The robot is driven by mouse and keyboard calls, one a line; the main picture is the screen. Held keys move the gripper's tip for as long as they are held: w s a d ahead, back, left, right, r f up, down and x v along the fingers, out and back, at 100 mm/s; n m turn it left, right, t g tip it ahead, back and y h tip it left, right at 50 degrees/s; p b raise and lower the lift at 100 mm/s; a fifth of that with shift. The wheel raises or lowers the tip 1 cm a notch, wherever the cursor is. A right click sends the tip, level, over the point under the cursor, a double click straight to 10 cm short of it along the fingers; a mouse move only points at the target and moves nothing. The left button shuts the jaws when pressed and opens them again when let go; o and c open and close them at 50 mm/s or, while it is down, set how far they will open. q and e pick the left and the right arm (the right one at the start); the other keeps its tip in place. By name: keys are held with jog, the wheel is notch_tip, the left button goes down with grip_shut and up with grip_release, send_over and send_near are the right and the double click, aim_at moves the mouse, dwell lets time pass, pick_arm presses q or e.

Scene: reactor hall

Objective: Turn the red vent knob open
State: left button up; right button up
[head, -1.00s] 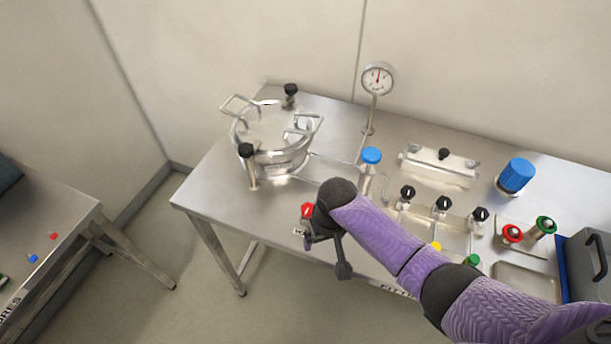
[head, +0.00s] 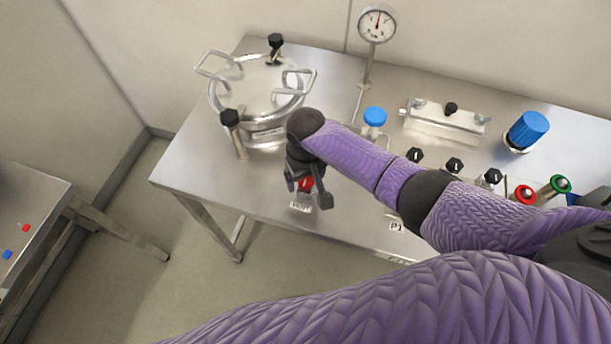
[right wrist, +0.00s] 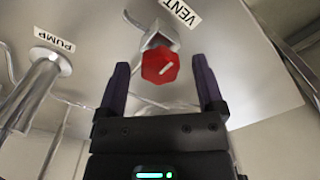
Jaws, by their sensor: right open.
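The red vent knob (right wrist: 161,66) has a white line on its face and sits on a metal fitting under the VENT label. In the right wrist view it lies between and just beyond the fingertips of my right gripper (right wrist: 163,75), which is open. In the head view the knob (head: 306,184) shows partly behind my right gripper (head: 305,182), near the front edge of the steel table. My left gripper is not in view.
A lidded steel pot (head: 262,88) stands on the table's left. A gauge (head: 377,23), a blue-capped fitting (head: 375,116), black knobs and a large blue knob (head: 528,131) stand behind and right of my arm. A PUMP label (right wrist: 52,40) is beside a metal pipe.

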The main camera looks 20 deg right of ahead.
jog(key=shift+w, duration=0.1)
jog(key=shift+c, duration=0.9)
grip_shut()
